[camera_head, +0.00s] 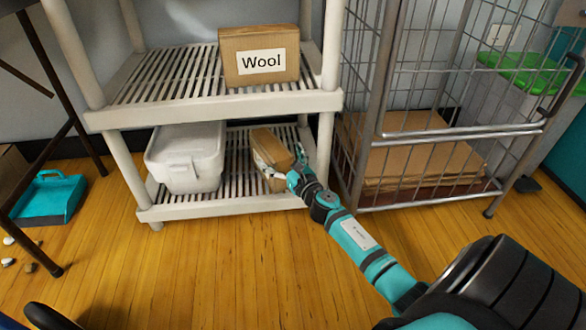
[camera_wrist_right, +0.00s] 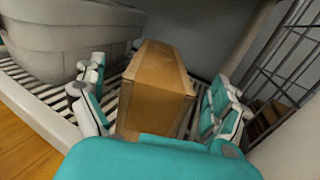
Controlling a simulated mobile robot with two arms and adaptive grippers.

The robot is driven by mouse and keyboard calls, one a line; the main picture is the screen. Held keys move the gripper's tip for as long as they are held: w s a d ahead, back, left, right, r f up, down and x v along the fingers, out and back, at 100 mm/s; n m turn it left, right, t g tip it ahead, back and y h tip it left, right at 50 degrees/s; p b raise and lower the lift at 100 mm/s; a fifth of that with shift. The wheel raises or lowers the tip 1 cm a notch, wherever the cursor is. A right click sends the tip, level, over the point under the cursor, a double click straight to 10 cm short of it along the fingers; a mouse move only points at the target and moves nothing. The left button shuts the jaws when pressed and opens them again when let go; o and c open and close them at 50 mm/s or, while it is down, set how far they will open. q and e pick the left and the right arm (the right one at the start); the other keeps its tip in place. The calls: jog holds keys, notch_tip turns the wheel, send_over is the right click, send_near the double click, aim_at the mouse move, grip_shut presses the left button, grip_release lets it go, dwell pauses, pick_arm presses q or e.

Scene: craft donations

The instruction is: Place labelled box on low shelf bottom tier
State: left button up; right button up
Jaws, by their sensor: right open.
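A brown cardboard box (camera_head: 271,147) sits on the slatted bottom tier (camera_head: 236,190) of the white shelf, turned at an angle. No label shows on the faces I can see. My right gripper (camera_head: 280,170) reaches into the bottom tier at the box's front. In the right wrist view the box (camera_wrist_right: 155,90) stands between the spread fingers of the open right gripper (camera_wrist_right: 158,115), with gaps visible at the sides. Another box labelled "Wool" (camera_head: 234,45) stands on the tier above. My left gripper is not in view.
A white lidded bin (camera_head: 186,158) stands left of the box on the bottom tier. A wire cage trolley (camera_head: 440,133) with flat cardboard (camera_head: 420,165) is close on the right. A teal dustpan (camera_head: 50,197) and small pebbles lie on the floor at left.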

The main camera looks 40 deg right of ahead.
jog(key=s+a, duration=0.1)
jog(key=s, duration=0.7)
jog(key=shift+s+a, duration=0.15)
jog(key=shift+s, duration=0.25)
